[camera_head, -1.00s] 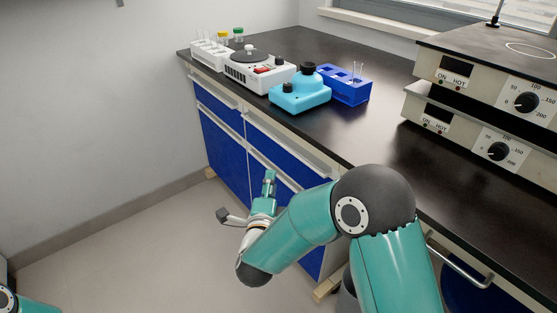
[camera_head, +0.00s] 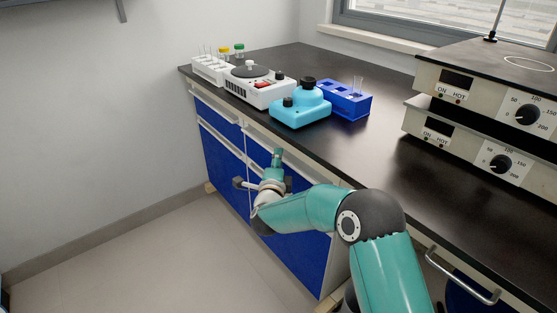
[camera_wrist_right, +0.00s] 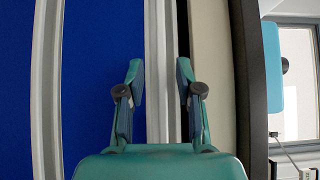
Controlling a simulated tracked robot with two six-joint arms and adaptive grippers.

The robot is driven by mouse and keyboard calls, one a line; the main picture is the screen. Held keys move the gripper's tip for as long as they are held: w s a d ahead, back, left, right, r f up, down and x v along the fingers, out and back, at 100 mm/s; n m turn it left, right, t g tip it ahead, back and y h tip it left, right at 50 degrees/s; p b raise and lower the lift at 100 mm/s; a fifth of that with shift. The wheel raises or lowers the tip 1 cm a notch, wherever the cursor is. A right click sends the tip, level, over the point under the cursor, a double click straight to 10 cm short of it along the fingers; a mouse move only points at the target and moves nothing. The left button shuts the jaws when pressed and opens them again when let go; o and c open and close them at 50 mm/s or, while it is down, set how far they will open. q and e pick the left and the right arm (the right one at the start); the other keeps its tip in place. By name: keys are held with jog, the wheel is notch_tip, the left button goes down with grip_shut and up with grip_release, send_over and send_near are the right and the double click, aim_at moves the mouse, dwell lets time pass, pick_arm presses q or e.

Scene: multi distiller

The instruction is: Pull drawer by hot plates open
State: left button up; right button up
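Two stacked hot plates (camera_head: 485,150) with dials stand on the black counter at the right of the head view. A cabinet front with a silver bar handle (camera_head: 461,276) shows below them, partly cut off by the picture edge and my arm. My right gripper (camera_head: 278,158) is in front of the blue drawer fronts (camera_head: 222,118) further left, under the counter edge. In the wrist view, my right gripper (camera_wrist_right: 159,66) is open and empty. A pale vertical strip (camera_wrist_right: 159,100) lies between its fingers, with a blue panel (camera_wrist_right: 95,75) to the left. My left gripper is not in view.
A blue device (camera_head: 300,106), a white device (camera_head: 260,88), a blue rack (camera_head: 346,104) and a white tube rack (camera_head: 212,70) stand along the black counter (camera_head: 350,145). The grey floor (camera_head: 150,265) left of the cabinets is clear.

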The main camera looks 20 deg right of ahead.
jog(key=shift+w+d, duration=0.3)
jog(key=shift+w, duration=0.25)
grip_shut()
